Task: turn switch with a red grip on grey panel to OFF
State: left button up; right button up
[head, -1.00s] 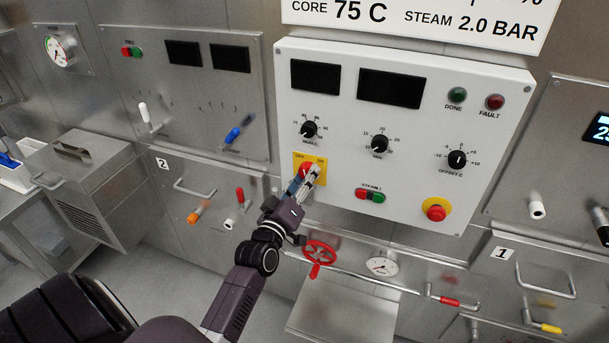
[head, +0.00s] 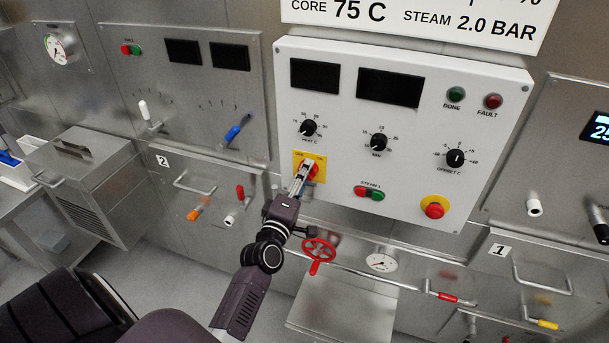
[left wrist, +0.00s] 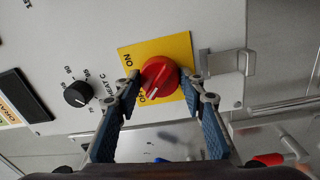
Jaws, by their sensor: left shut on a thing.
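The switch's red grip (left wrist: 158,74) sits on a yellow plate (left wrist: 180,50) on the light grey panel (head: 420,187). My left gripper (head: 306,169) is at the switch, its fingers on either side of the red grip and shut on it. In the left wrist view, the two fingers (left wrist: 160,85) flank the grip. A white mark on the grip points down and slightly left there, close to the partly hidden OFF lettering; the ON lettering is at upper left. In the head view the fingers cover much of the grip. My right gripper is not in view.
Black knobs (head: 308,128) are above the switch. A red and green button pair (head: 369,193) and a red stop button (head: 434,210) are to its right. A red valve wheel (head: 319,251) and a horizontal rail (head: 375,283) lie below.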

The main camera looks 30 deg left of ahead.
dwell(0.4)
pick_arm(q)
jog(key=o, duration=1.2)
jog(key=shift+c, duration=0.2)
jog(key=v, duration=1.2)
